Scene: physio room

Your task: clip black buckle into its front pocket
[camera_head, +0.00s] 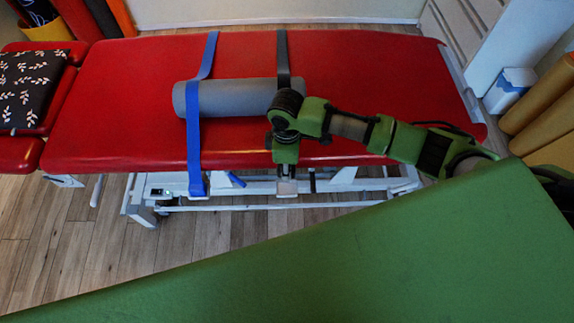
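A black strap (283,60) runs over the red couch and the grey roll (235,97); my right arm hides its front part. The black buckle cannot be made out; it may be behind my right gripper. My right gripper (285,174) points down at the couch's front edge. Its fingers are too small and dark to show whether they are open or what they hold. Just below them a small pale block (286,187), possibly the front pocket, sits on the white frame rail. My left gripper is not in view.
A blue strap (194,150) crosses the red couch (370,75) and the roll's left part, reaching the front rail. A patterned dark cushion (28,85) lies at the left. A large green surface (330,262) fills the foreground. Wooden floor (60,235) shows between.

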